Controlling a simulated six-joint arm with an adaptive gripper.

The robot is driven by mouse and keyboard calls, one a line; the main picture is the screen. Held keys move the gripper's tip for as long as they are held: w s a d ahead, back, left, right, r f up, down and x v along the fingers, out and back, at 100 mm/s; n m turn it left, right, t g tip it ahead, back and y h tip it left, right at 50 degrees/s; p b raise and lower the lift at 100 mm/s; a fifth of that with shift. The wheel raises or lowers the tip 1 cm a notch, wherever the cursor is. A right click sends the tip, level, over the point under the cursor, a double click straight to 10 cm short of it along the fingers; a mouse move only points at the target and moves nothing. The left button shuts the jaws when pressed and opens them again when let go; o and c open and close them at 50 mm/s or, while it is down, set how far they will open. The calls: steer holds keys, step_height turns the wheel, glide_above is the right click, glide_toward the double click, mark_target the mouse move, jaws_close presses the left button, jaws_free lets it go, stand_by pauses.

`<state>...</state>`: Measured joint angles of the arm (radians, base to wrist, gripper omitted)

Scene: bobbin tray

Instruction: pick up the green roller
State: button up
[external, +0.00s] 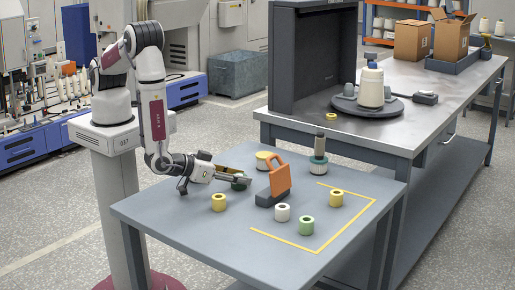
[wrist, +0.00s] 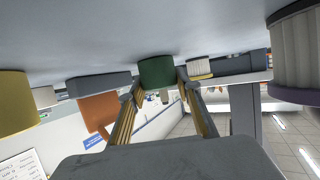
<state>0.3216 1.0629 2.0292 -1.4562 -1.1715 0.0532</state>
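A dark green roller (wrist: 157,72) stands on the grey table and shows between the fingertips in the wrist view. In the external view the dark green roller (external: 240,183) is partly hidden by my gripper (external: 246,180), which lies low and level over the table. My gripper (wrist: 160,90) has its fingers apart, one on each side of the roller; I cannot tell whether they touch it. A pale green roller (external: 307,225) stands near the front, inside the yellow tape lines.
Close by are a yellow roller (external: 218,202), a cream roller with yellow (external: 263,161), an orange plate on a dark base (external: 280,178), a white roller (external: 282,212), another yellow roller (external: 336,198) and a green-based spool holder (external: 319,160). The table's front left is clear.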

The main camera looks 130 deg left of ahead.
steer(key=shift+r, duration=0.2)
steer(key=shift+r, duration=4.8)
